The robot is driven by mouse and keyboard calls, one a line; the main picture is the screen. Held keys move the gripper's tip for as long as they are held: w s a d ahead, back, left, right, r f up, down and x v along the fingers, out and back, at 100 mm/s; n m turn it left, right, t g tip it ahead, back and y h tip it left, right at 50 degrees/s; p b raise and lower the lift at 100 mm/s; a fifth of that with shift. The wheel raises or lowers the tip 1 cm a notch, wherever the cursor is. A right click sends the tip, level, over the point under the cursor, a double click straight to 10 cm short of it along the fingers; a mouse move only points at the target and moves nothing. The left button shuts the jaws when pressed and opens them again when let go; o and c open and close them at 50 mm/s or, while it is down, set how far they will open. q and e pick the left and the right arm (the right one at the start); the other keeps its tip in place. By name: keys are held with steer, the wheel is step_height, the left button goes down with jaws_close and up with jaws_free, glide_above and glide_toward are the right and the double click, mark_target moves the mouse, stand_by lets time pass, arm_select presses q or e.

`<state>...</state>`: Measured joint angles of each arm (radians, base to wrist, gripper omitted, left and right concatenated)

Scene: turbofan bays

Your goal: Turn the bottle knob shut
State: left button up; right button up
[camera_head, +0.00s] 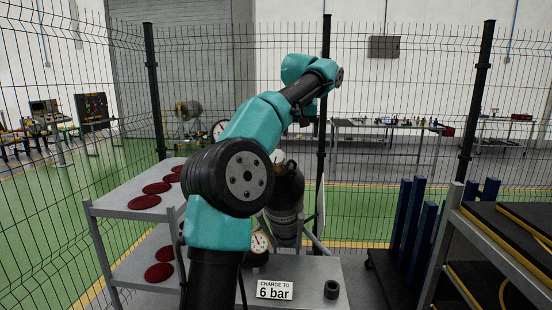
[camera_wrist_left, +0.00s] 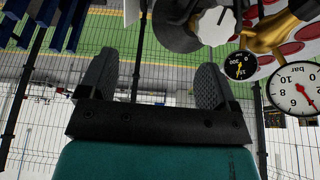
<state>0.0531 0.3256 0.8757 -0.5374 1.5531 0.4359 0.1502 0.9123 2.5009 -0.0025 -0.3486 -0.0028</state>
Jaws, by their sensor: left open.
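The bottle knob (camera_wrist_left: 214,26) is a white, ridged knob at the top of the left wrist view, beside brass fittings (camera_wrist_left: 272,34). In the head view the dark bottle (camera_head: 286,204) stands upright behind my left arm, which hides part of its top. My left gripper (camera_wrist_left: 155,84) is open and empty, its two grey fingers spread apart. The knob lies beyond the right fingertip in the wrist view, apart from it. My right gripper is not in view.
A small black gauge (camera_wrist_left: 240,66) and a larger white gauge (camera_wrist_left: 296,88) sit by the knob. A sign reading "CHARGE TO 6 bar" (camera_head: 274,290) and a black cylinder (camera_head: 331,289) are on the bench. Shelves with red discs (camera_head: 144,202) stand left; a rack (camera_head: 497,225) stands right.

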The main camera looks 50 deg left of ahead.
mark_target(276, 155)
arm_select(q)
steer(key=s+a+r+n, duration=0.1)
steer(key=s+a+r, duration=0.2)
steer(key=s+r, duration=0.3)
steer(key=shift+s+a+r, duration=0.15)
steer(key=shift+s+a, duration=0.15)
steer(key=shift+s, duration=0.6)
steer(key=x, duration=1.7)
steer(key=shift+a+f, duration=0.2)
steer(key=shift+f, duration=0.05)
steer(key=shift+c, duration=0.5)
steer(key=c, duration=0.8)
steer(key=shift+c, duration=0.2)
